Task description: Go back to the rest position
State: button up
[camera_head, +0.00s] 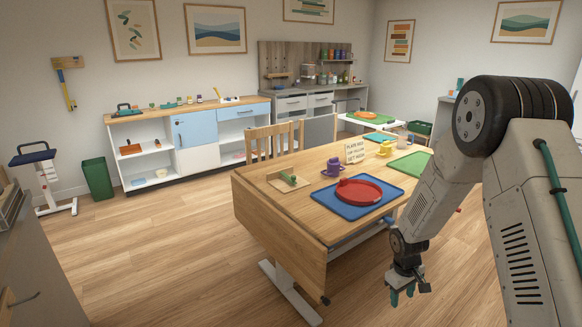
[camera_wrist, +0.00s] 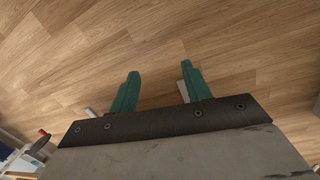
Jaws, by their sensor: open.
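My gripper (camera_head: 403,291) hangs low over the wood floor, to the right of the table's near end in the head view. Its fingers point down. In the wrist view my gripper (camera_wrist: 158,88) shows two teal fingers spread apart, with only floor between and beyond them. It holds nothing. My arm comes in from the right side of the head view and bends down toward the gripper.
The wooden table (camera_head: 262,211) stands close to my gripper. The floor (camera_head: 170,250) at left is clear.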

jog(key=s+a+r+m, duration=0.2)
jog(key=s+a+r, duration=0.1)
jog(key=s+r, duration=1.4)
jog(key=s+a+r+m+t+y, duration=0.1)
jog(key=s+a+r+m, duration=0.2)
jog(key=s+r, duration=1.4)
jog(key=shift+a+r+t, duration=0.25)
jog(key=shift+r+t, duration=0.05)
jog(key=shift+r, duration=1.2)
